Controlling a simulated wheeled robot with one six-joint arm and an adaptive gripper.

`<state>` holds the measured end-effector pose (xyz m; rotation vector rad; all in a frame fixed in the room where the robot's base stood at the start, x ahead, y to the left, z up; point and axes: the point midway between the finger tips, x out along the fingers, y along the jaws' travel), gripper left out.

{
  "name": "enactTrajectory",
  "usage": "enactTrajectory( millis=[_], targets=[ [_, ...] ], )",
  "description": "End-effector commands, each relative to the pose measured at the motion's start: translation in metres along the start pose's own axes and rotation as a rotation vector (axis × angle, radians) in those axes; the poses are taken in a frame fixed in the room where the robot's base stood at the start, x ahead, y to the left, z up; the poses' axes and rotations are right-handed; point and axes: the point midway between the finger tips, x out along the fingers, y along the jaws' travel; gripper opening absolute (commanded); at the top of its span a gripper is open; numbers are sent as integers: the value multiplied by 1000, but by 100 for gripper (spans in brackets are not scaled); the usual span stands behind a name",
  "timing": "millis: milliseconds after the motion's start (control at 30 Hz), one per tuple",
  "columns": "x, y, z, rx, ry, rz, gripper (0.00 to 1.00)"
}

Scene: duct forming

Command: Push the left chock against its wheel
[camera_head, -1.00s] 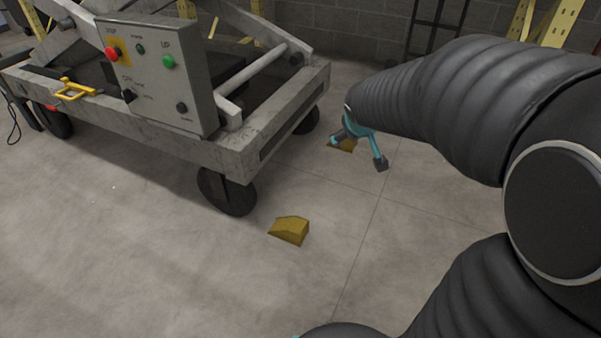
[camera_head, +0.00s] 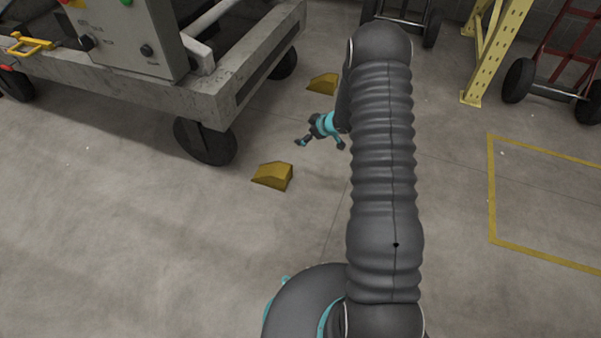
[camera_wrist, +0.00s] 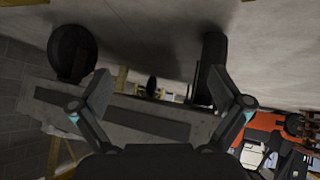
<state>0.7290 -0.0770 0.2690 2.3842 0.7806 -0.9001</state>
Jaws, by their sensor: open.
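Two yellow wedge chocks lie on the floor by the end of the grey lift cart (camera_head: 228,100). The near chock (camera_head: 272,177), further left in the head view, sits to the right of the near front wheel (camera_head: 205,142) with a gap of bare floor between. The far chock (camera_head: 323,83) lies to the right of the far wheel (camera_head: 283,63), also apart from it. My gripper (camera_head: 320,144) is open and empty, beyond and to the right of the near chock. In the wrist view my fingers (camera_wrist: 162,78) are spread towards the cart, seen upside down; I make out no chock there.
A yellow post (camera_head: 497,50) and hand trucks (camera_head: 560,70) stand at the back right. A yellow floor line (camera_head: 491,190) marks a bare area on the right. An orange machine (camera_wrist: 268,125) shows in the wrist view.

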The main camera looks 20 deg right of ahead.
Motion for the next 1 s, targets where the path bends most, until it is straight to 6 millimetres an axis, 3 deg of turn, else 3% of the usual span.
enactTrajectory(
  millis=[33, 200, 400, 667, 1000],
  targets=[
    [20, -15, 22, 4, 14, -49, 100],
    [59, -58, 68, 7, 76, -189, 100],
    [78, -91, 97, 15, 122, -288, 100],
    [96, -103, 103, 18, 133, -311, 100],
    [150, -121, 97, 17, 132, -311, 100]
  ],
)
